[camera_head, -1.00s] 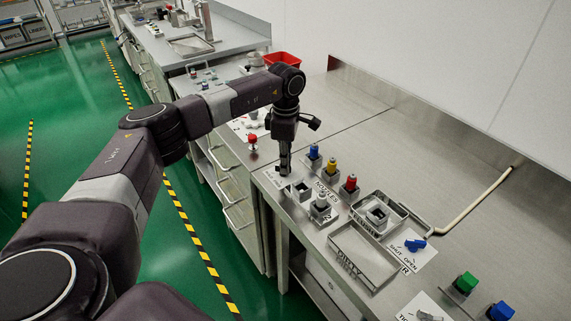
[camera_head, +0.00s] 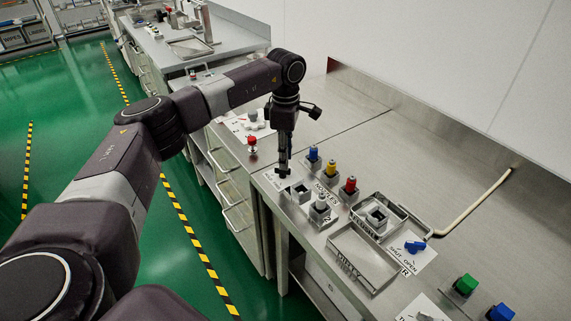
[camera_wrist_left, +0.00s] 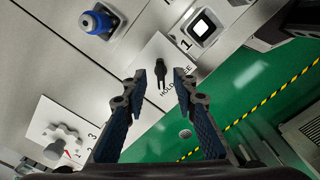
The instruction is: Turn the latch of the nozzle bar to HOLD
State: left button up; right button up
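The latch (camera_wrist_left: 161,72) is a small dark pointer on a white label plate (camera_wrist_left: 150,58) in the left wrist view. Part of the word HOLD shows on the plate beside it; the other lettering is partly hidden. My left gripper (camera_wrist_left: 160,79) is open, with one blue-padded finger on each side of the latch in the picture. I cannot tell whether a finger touches it. In the head view my left gripper (camera_head: 283,171) points down over this plate near the bench's front edge and hides the latch. My right gripper is not in view.
A square nozzle socket (camera_head: 300,191) marked 1 stands close to the plate. Blue (camera_head: 314,156), yellow (camera_head: 329,169) and red (camera_head: 350,186) nozzles stand behind it. A red button (camera_head: 252,141) stands to the left.

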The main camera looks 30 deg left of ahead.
pick_arm(q)
notch_tip(320, 180, up, 8)
jog(key=shift+r, duration=0.25)
jog(key=shift+f, duration=0.1)
dwell(0.4)
